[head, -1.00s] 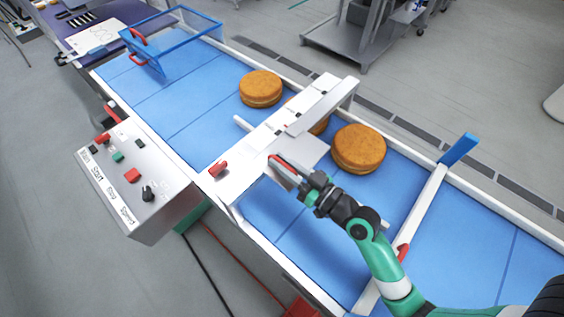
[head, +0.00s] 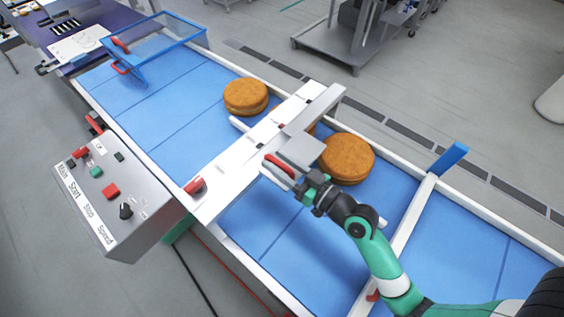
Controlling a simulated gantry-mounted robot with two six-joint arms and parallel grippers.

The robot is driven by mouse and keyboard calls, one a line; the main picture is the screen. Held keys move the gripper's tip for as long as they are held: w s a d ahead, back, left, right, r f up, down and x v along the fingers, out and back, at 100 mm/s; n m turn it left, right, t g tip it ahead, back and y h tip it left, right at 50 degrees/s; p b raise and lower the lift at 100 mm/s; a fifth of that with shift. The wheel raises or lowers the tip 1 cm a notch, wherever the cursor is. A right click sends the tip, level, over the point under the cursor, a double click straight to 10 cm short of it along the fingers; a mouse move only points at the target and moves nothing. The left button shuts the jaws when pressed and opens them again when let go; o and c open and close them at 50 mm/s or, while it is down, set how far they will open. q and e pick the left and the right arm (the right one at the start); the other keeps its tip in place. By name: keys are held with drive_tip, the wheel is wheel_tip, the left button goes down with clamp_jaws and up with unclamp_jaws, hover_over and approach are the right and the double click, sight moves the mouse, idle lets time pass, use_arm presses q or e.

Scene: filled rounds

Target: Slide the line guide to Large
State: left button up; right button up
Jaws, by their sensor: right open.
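The line guide is a long white rail (head: 238,123) lying along the blue belt under a white bridge. A grey plate (head: 303,150) and a red handle (head: 280,166) sit by it at the bridge. My right gripper (head: 282,169) is open at the red handle, its fingers close beside it; I cannot tell whether they touch. The filled rounds lie on the far side of the rail: one (head: 246,96) left of the bridge, one (head: 347,158) right of it, and one mostly hidden under the bridge. Size labels are not readable. My left gripper is not in view.
The white bridge (head: 233,172) spans the belt, with a red lever (head: 195,185) at its near end. A control box (head: 112,200) stands in front. A white bar with a blue end (head: 448,158) crosses the belt at right. A blue-framed clear box (head: 160,45) stands at far left.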

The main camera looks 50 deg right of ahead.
drive_tip(key=s+b, duration=0.3)
drive_tip(key=s, duration=0.8)
drive_tip(key=shift+s, duration=0.35)
